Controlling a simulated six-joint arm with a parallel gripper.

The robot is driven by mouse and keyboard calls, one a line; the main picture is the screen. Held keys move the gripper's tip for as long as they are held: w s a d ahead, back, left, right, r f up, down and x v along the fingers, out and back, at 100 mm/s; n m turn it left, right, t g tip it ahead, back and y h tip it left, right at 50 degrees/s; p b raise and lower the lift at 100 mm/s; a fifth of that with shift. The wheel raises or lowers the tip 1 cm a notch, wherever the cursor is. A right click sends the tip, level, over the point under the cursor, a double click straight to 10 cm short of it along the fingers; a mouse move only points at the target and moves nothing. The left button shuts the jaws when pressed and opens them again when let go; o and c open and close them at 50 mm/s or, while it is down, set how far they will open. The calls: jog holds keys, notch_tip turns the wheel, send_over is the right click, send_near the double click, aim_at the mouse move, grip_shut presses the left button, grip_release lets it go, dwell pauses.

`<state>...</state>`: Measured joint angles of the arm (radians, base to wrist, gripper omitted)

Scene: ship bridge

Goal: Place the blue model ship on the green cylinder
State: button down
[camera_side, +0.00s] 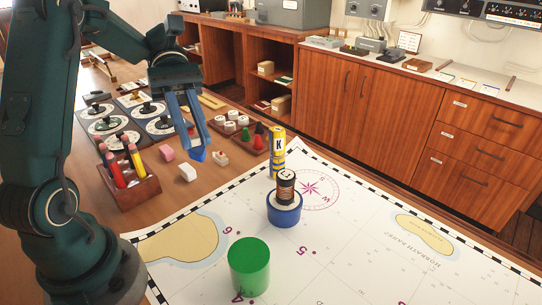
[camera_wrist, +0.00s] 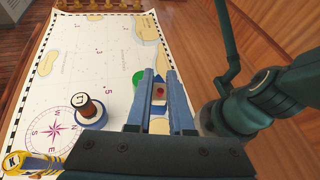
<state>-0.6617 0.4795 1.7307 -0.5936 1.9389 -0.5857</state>
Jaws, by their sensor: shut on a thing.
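The blue model ship (camera_side: 198,154) is held between the fingertips of my gripper (camera_side: 197,143), in the air above the table at the left of the chart. In the wrist view my gripper (camera_wrist: 161,75) is shut on the ship (camera_wrist: 159,91), whose light deck and a red spot show between the fingers. The green cylinder (camera_side: 249,266) stands upright on the chart at the front in the side view, apart from the gripper, with a bare top. In the wrist view the green cylinder (camera_wrist: 138,80) is partly hidden behind the left finger.
A blue cylinder (camera_side: 284,212) bears a dark and brown spool (camera_side: 286,187). A yellow can marked K (camera_side: 277,152) stands behind it. A wooden pencil holder (camera_side: 128,186), white and pink blocks and several round-dialled pieces lie left. The chart's right side is clear.

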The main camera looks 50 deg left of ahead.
jog(key=shift+w+f+m+g+y, duration=0.1)
jog(key=shift+m+g+y, duration=0.2)
jog(key=shift+m+g, duration=0.5)
jog(key=shift+d+f, duration=0.25)
jog(key=shift+d, duration=0.05)
send_over(248, 249)
jog(key=shift+g, duration=0.3)
notch_tip(248, 249, down, 7)
jog(key=shift+a+r, duration=0.1)
jog(key=shift+r, duration=0.1)
jog(key=shift+f, duration=2.15)
jog(key=c, duration=0.8)
grip_release()
jog(key=shift+f, duration=0.1)
